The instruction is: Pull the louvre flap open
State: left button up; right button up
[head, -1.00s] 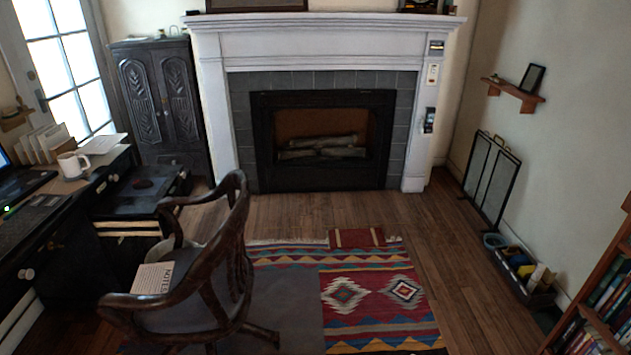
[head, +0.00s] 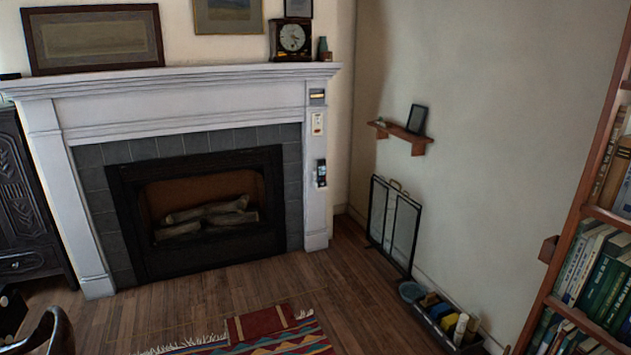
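I cannot make out a louvre flap for certain. The black fireplace insert (head: 197,212) sits in the grey tiled surround, with logs (head: 212,214) inside. Its dark upper frame is too dim to show slats. On the right post of the white mantel are a small grey panel with a bright strip (head: 317,97), a white plate (head: 317,124) and a dark upright device (head: 321,173). The panel is too small to tell whether it is louvred. Neither of my grippers is in view.
Wooden floor (head: 225,285) lies clear before the hearth. A patterned rug (head: 280,340) is at the bottom. A folding screen (head: 394,225) and a tray of items (head: 445,320) stand along the right wall, below a small shelf (head: 400,135). A bookcase (head: 563,262) is at the right.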

aim_at(174, 260)
jog(key=i+u, duration=0.2)
jog(key=i, duration=0.35)
jog(key=i+u, duration=0.2)
jog(key=i, duration=0.35)
jog(key=i+l+u, duration=0.2)
jog(key=i, duration=0.4)
jog(key=i+l+u, duration=0.25)
jog(key=i, duration=0.25)
jog(key=i+j, duration=0.2)
jog(key=i, duration=0.25)
jog(key=i+j, duration=0.2)
jog(key=i, duration=0.25)
jog(key=i+j, duration=0.2)
jog(key=i, duration=0.25)
